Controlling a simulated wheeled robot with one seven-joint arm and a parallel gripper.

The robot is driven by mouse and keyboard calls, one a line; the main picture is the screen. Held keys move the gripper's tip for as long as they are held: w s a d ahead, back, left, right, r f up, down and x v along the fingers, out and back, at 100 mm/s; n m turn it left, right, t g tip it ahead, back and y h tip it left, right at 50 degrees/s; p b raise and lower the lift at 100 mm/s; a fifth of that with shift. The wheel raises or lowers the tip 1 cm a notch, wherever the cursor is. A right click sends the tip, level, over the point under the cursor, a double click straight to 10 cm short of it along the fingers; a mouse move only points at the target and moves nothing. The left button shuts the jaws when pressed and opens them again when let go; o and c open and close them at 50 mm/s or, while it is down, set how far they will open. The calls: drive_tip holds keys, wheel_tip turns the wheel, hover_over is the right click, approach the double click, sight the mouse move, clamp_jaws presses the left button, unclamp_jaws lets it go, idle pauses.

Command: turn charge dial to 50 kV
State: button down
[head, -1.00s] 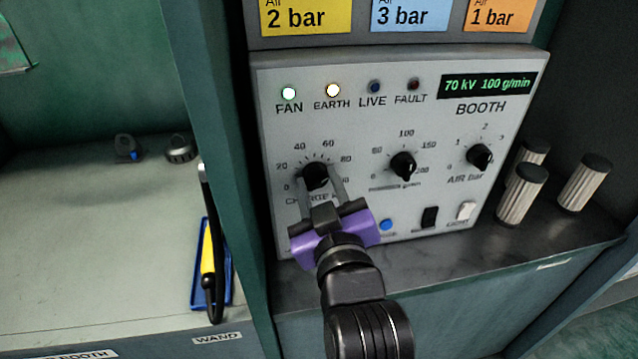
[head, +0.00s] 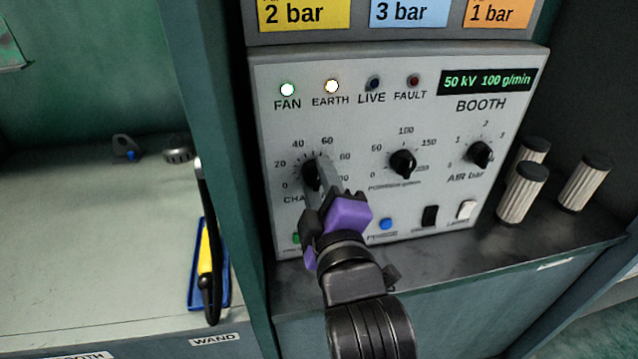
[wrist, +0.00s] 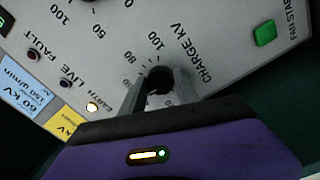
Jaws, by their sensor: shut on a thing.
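The black charge dial (head: 311,175) is on the left of the light grey control panel, inside a printed scale from 0 to 100. My gripper (head: 322,178) is shut on this dial, with one finger on each side of it. The dial's pointer is hidden by the fingers in the head view. The wrist view shows the dial (wrist: 159,80) between the fingers, beside the CHARGE kV label. The green display (head: 488,81) reads 50 kV 100 g/min.
Two more black dials, powder (head: 403,163) and air (head: 479,154), sit to the right. Below are a blue button (head: 386,224), a black switch (head: 430,215) and a white switch (head: 465,209). Fan and earth lamps are lit. Ribbed cylinders (head: 584,182) stand at right.

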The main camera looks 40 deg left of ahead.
drive_tip(key=shift+n, duration=0.5)
drive_tip(key=c, duration=0.9)
unclamp_jaws()
drive_tip(key=v, duration=0.8)
